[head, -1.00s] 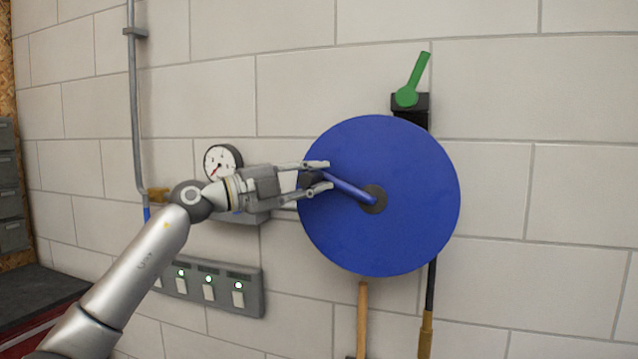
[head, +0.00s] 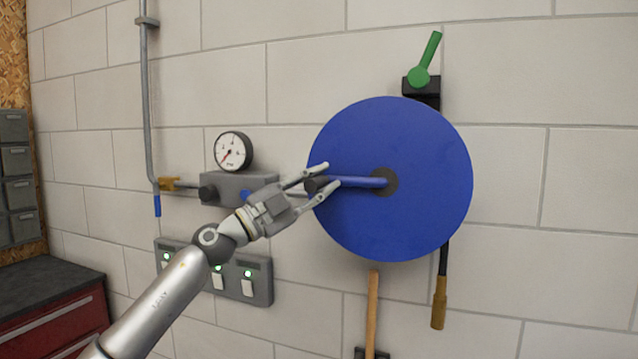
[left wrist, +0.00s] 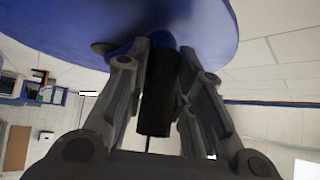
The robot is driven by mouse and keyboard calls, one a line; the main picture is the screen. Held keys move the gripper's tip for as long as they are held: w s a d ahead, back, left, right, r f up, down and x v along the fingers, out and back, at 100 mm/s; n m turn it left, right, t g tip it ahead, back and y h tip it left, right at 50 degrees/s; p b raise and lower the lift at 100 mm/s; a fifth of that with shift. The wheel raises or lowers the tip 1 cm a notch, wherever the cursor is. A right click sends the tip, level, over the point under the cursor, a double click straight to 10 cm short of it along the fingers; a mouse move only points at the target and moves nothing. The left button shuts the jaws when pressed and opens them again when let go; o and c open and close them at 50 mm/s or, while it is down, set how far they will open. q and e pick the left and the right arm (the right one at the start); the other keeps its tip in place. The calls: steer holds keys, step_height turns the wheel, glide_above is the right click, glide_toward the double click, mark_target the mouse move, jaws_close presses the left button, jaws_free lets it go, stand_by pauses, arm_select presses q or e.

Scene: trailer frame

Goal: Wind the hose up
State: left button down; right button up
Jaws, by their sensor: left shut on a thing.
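The blue hose reel disc (head: 420,215) is on the wall, right of centre. Its blue crank arm (head: 355,183) runs left from the dark hub (head: 384,182), nearly level. My left gripper (head: 327,175) is shut on the dark crank knob (head: 312,185) at the arm's outer end. In the left wrist view the black knob (left wrist: 157,95) sits between the two fingers, with the reel above. A short dark hose (head: 443,259) hangs below the reel's right side and ends in a brass-coloured nozzle (head: 439,302). My right gripper is not in view.
A green lever (head: 426,58) stands above the reel. A pressure gauge (head: 233,151) and grey valve block (head: 225,187) are left of it. A switch panel (head: 232,286) is below, near my arm. A wooden handle (head: 373,310) stands beneath the reel.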

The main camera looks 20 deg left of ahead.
arm_select(q)
steer(key=shift+d+f, duration=0.1)
steer(key=shift+f, duration=0.05)
steer(key=c, duration=1.2)
jaws_free()
steer(key=shift+c, duration=0.2)
steer(key=v, duration=1.2)
steer(key=shift+w, duration=0.1)
